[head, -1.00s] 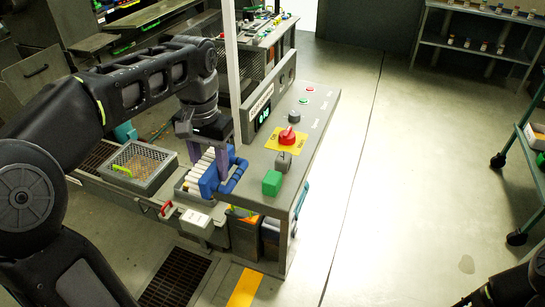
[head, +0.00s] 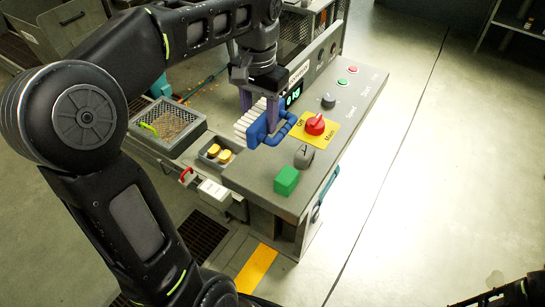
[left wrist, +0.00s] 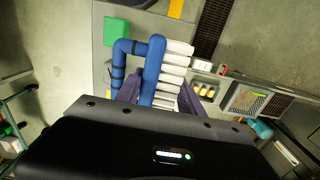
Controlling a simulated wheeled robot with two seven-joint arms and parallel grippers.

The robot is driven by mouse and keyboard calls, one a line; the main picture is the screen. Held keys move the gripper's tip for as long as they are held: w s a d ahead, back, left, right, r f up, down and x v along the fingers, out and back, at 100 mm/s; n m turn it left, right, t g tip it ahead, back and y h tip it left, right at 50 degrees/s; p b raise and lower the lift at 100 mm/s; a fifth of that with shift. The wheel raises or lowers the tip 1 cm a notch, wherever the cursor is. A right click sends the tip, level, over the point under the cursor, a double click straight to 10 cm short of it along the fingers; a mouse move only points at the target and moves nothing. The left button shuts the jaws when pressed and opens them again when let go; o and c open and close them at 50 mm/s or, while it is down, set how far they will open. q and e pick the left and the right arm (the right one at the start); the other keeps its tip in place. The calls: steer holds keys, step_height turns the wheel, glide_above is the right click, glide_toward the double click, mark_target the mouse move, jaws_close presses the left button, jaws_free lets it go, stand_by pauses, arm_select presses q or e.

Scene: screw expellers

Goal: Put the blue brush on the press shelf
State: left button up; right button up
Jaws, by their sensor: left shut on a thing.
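The blue brush (head: 257,133) has a bent blue tube handle and a row of white bristles. My left gripper (head: 259,106) is shut on it, with purple fingers on either side. The brush hangs over the grey press shelf (head: 262,176), left of the red main switch; whether it touches the surface I cannot tell. In the left wrist view, the brush (left wrist: 152,70) lies between the fingers (left wrist: 158,95), bristles to the right. My right gripper is not in view; only a bit of my right arm shows at bottom right.
A green block (head: 287,180), a grey knob (head: 304,157) and the red switch (head: 315,124) stand on the shelf. A small bin with yellow pieces (head: 218,153) and a mesh basket (head: 170,126) are to the left. Open floor lies to the right.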

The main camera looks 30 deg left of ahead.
arm_select(q)
step_height(320, 180, down, 5)
steer(key=b, duration=0.2)
steer(key=shift+b, duration=0.35)
steer(key=shift+f+p, duration=0.15)
steer(key=shift+p, duration=0.2)
steer(key=shift+f, duration=0.1)
step_height(320, 180, down, 4)
steer(key=shift+r, duration=0.15)
steer(key=o, duration=1.5)
steer(key=shift+f, duration=0.2)
steer(key=shift+c, duration=0.2)
